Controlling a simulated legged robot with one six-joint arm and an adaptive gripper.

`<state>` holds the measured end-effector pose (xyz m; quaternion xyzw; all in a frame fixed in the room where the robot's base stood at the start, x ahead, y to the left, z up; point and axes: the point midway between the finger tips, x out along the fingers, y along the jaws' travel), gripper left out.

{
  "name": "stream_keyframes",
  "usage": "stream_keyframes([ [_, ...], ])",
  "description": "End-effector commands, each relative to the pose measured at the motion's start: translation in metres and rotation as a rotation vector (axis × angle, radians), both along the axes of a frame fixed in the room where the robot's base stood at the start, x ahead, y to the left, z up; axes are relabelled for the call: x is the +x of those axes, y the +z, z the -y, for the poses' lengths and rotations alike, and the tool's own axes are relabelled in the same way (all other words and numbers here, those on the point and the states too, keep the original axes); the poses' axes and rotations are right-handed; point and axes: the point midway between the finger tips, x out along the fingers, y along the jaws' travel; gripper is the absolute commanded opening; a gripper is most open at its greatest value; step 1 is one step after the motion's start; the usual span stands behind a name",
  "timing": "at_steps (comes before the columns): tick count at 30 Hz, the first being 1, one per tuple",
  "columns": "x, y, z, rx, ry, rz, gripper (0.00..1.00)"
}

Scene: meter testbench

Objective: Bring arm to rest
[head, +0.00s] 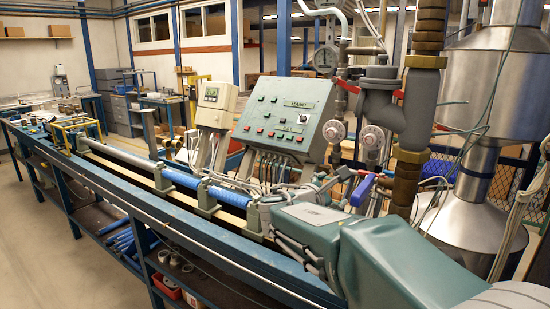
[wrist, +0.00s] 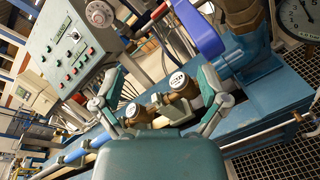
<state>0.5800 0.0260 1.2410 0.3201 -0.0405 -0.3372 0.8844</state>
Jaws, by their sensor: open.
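My gripper (wrist: 163,72) is open in the wrist view, with one finger on each side and nothing held between them. Two brass-coloured meters (wrist: 180,85) sit on the blue bench beyond the fingers, seen through the gap; whether either finger touches them cannot be told. A blue lever handle (wrist: 198,28) is above and right of the fingers. In the head view, my teal arm fills the lower right over the bench (head: 185,225); the meters are hidden behind it there.
The control panel (head: 285,115) stands behind the bench, with a beige box (head: 216,103) left of it. Upright pipes and a grey valve (head: 385,95) stand close behind my arm. A large metal vessel (head: 490,90) is at right. The floor (head: 70,270) at lower left is clear.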

Motion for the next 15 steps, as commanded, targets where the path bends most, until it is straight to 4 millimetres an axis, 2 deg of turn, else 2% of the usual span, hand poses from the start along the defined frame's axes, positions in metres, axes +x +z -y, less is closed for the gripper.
stream_keyframes([
  [8, -0.055, -0.014, 0.04, 0.294, -0.142, 0.015, 0.93],
  [11, -0.088, -0.025, 0.057, 0.459, -0.226, 0.029, 0.93],
  [15, -0.145, -0.048, 0.075, 0.754, -0.379, 0.07, 0.93],
])
